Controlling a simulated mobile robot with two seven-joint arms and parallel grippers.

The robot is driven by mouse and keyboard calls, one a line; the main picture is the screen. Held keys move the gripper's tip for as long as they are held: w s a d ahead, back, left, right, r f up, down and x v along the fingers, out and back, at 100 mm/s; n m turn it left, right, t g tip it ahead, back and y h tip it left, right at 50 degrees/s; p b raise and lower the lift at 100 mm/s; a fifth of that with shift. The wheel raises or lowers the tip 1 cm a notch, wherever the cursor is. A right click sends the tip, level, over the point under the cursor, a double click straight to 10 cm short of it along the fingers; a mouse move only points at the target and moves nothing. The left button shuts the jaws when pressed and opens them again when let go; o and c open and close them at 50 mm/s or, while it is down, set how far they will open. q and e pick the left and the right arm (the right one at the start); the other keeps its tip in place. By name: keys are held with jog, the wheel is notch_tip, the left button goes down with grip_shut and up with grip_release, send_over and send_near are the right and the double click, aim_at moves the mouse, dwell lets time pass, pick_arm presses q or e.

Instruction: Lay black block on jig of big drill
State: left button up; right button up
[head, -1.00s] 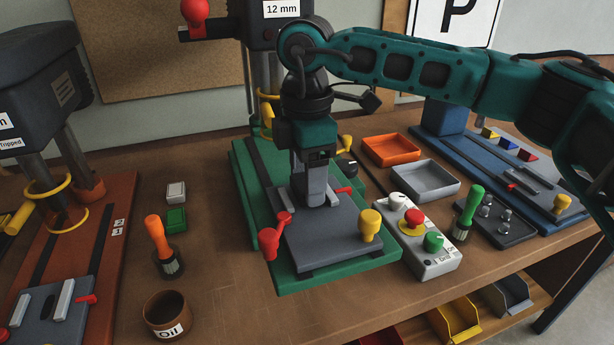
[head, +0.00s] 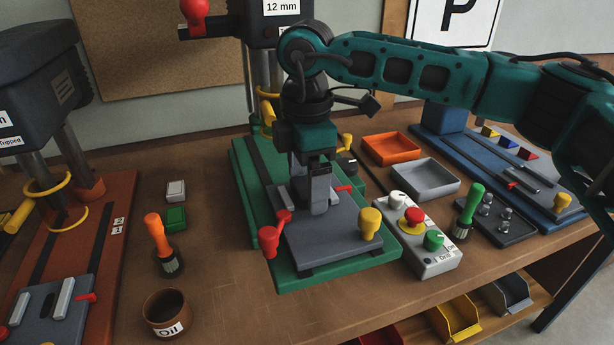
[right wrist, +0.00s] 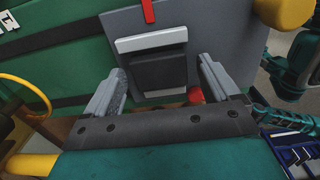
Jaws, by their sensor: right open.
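The big drill's jig is a grey plate (head: 335,243) on a green base (head: 290,278), under the drill head marked 12 mm (head: 282,28). In the right wrist view, the black block (right wrist: 160,70) lies flat on the jig's grey plate (right wrist: 215,40), between two light grey bars (right wrist: 152,38). My right gripper (head: 319,210) points down over the jig. Its fingers (right wrist: 160,85) are open, one on each side of the block, with gaps showing. In the head view I cannot make out the block behind the gripper. My left gripper is not in view.
Red handles (head: 270,240) and a yellow knob (head: 370,222) stand up at the jig's edges. A control box (head: 425,245) and a green-handled brush (head: 470,208) are to the right. An orange-handled brush (head: 160,240) and an oil pot (head: 167,314) are to the left.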

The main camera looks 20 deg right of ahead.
notch_tip(320, 180, up, 12)
jog(key=shift+b, duration=0.3)
dwell(0.8)
